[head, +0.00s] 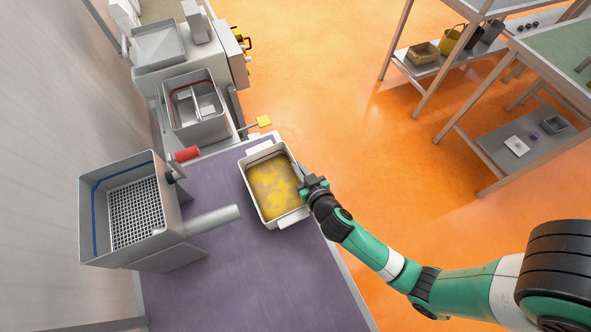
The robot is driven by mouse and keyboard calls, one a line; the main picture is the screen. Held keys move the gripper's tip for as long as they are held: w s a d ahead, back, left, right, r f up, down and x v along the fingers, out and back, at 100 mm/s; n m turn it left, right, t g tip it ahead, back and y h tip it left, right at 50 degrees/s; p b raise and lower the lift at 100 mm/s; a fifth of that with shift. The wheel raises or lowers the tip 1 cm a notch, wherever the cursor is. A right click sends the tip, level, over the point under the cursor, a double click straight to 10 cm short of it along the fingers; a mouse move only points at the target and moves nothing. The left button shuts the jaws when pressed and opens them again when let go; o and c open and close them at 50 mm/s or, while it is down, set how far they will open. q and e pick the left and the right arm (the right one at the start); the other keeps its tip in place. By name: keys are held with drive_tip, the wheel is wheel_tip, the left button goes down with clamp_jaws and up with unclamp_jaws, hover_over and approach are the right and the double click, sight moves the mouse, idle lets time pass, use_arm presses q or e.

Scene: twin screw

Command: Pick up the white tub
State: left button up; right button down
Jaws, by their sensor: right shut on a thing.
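The white tub (245,178) is on the purple-topped bench in the middle of the head view. It is a rectangular open tub with yellow material (273,188) spread over its inside floor. My right gripper (303,179) is at the tub's right side and is shut on its right wall. The fingertips are small and partly hidden against the rim. I cannot tell whether the tub touches the bench or is slightly above it. My left gripper is not in view.
A grey machine with a grid hopper (135,212) and a spout (212,220) stands left of the tub. A grey bin (195,128) and red cylinder (187,154) are behind. The purple bench (265,285) is clear in front. Shelves (480,55) stand far right.

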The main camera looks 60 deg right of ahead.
drive_tip(key=s+d+r+p, duration=0.6)
drive_tip(key=d+r, duration=0.5)
drive_tip(key=d, duration=0.1)
drive_tip(key=shift+s+d+r, duration=0.15)
drive_tip(key=shift+r, duration=0.25)
